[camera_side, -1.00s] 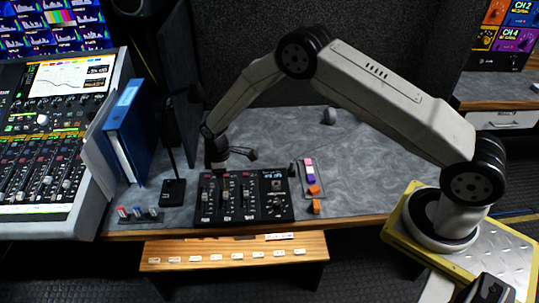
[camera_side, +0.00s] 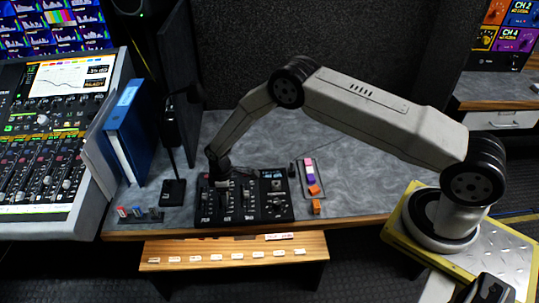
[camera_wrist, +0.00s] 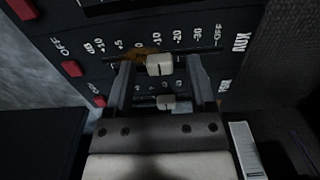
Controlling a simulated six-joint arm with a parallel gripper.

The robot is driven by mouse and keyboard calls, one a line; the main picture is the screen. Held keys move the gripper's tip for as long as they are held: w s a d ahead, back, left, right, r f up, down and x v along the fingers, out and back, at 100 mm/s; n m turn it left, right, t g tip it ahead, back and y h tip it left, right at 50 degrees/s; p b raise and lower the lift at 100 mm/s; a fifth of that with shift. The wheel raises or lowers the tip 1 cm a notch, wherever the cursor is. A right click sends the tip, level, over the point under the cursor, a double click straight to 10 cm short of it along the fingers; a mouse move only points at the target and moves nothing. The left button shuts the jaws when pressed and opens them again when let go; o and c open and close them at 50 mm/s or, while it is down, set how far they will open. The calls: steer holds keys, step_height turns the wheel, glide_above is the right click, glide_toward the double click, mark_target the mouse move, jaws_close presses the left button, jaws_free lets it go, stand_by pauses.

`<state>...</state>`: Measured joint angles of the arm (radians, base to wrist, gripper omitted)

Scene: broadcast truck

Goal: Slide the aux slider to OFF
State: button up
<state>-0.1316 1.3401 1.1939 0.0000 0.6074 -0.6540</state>
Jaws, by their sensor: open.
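The small mixer panel (camera_side: 245,215) lies on the desk in the side view, under my gripper (camera_side: 218,178). In the wrist view the aux slider's white cap (camera_wrist: 160,64) sits on a dark track labelled AUX, with a scale from +10 to OFF at the right. The cap is near the -10 mark. My gripper (camera_wrist: 159,66) is open, with one finger on each side of the cap along the track. Whether either finger touches the cap cannot be told. A second white cap (camera_wrist: 167,102) on a neighbouring track shows lower down, also between the fingers.
Red buttons (camera_wrist: 72,68) stand left of the tracks. In the side view, a small black stand (camera_side: 173,192) is left of the panel and a tray with coloured blocks (camera_side: 309,170) is right. A blue binder (camera_side: 130,145) stands at the left. The desk behind is mostly clear.

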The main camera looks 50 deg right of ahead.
jaws_close()
stand_by(1.5)
